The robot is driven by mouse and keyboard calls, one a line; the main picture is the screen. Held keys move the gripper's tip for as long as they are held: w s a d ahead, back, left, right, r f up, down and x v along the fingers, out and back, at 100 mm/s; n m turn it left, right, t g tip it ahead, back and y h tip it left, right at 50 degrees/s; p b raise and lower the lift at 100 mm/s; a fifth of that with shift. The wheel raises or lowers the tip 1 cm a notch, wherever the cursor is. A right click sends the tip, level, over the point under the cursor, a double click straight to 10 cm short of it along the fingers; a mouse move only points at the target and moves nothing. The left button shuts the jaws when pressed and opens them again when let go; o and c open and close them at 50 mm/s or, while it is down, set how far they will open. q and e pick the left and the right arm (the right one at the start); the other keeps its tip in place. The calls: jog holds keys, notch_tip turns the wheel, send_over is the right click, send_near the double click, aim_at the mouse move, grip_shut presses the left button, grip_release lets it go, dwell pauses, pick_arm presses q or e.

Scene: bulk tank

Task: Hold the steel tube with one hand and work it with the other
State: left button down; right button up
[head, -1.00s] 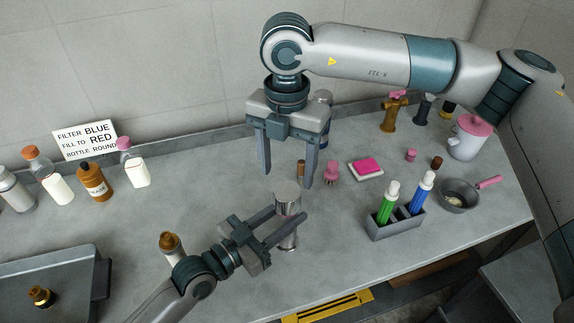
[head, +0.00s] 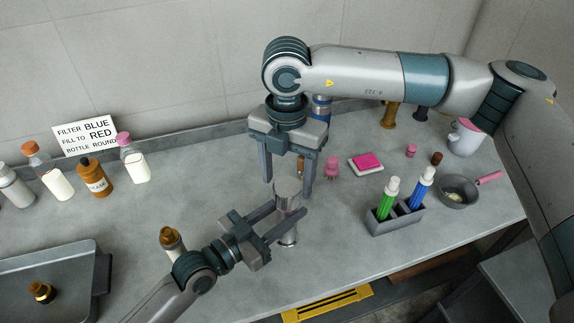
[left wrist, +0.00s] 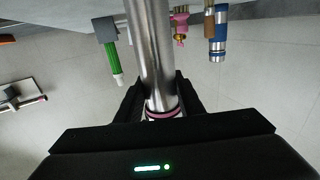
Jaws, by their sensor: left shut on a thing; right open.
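The steel tube (head: 288,236) is a shiny cylinder standing upright near the middle of the counter in the head view. In the left wrist view the steel tube (left wrist: 151,50) shows a pinkish ring at its near end. My left gripper (head: 289,211) is shut on the tube, reaching in from the lower left. My right gripper (head: 287,187) points down from above, open, its fingers on either side of the tube's top. I cannot tell whether they touch it. The tube's middle is partly hidden by my left fingers.
A grey holder (head: 396,222) with green and blue markers stands to the right, near a saucepan (head: 457,192). A pink sponge (head: 368,161) and a pink-topped stopper (head: 332,168) lie behind. Bottles (head: 95,178) and a grey tray (head: 85,263) are on the left.

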aim_at(287, 186)
jog(key=shift+f, duration=1.95)
